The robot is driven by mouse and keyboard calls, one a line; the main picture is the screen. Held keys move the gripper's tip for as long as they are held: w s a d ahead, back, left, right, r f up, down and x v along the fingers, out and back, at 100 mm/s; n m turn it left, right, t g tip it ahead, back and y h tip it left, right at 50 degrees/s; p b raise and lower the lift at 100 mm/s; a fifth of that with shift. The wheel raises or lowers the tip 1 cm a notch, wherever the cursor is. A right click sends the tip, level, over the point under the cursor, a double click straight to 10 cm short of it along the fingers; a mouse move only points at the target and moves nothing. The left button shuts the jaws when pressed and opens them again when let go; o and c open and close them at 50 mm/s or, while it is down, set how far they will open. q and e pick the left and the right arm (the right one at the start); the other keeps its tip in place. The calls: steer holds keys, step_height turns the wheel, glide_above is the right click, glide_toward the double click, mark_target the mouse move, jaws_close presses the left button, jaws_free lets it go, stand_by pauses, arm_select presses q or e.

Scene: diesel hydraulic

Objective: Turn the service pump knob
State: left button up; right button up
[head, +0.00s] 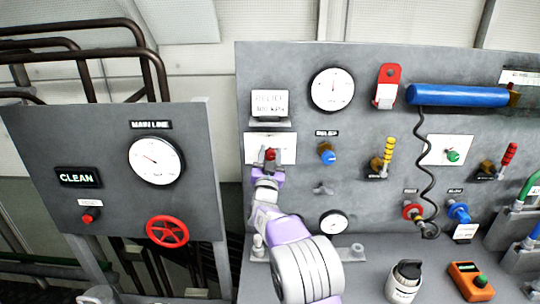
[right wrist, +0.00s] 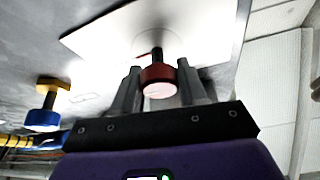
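A red knob (head: 270,154) sits on a white plate (head: 288,148) at the left of the large grey panel. My right gripper (head: 268,172) is at this knob, with its arm rising from the bottom. In the right wrist view the red knob (right wrist: 158,80) lies between the two fingers of my right gripper (right wrist: 160,85), one on each side. Any gap to the knob is too small to tell whether they grip it. I cannot read a label naming the service pump knob. My left gripper is not in view.
A blue knob (head: 327,153) is right of the red one. A gauge (head: 332,89) and a white sign (head: 270,104) are above. A yellow-handled lever (head: 386,157) and a hanging black coiled cord (head: 427,170) are further right. The left panel has a red handwheel (head: 167,232).

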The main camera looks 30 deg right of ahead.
steer(key=c, duration=0.3)
steer(key=shift+n, duration=0.3)
steer(key=n+t+y+b, duration=0.1)
steer(key=n, duration=0.2)
steer(key=n+y+b, duration=0.2)
steer(key=n, duration=0.1)
steer(key=shift+t, duration=0.4)
steer(key=n+y, duration=0.1)
steer(key=n, duration=0.2)
steer(key=n+y+b, duration=0.1)
steer(key=n+y, duration=0.1)
steer(key=n, duration=0.1)
steer(key=shift+n+t+y, duration=0.3)
steer(key=shift+n, duration=0.1)
steer(key=n+y+b, duration=0.1)
steer(key=n+y, duration=0.1)
steer(key=n, duration=0.3)
steer(key=shift+n, duration=0.4)
steer(key=shift+a+n+g+y, duration=0.1)
steer(key=shift+n+g+y, duration=0.35)
steer(key=shift+n, duration=0.65)
steer(key=shift+n+g+y, duration=0.35)
steer(key=shift+n+g, duration=0.1)
steer(key=shift+n, duration=0.65)
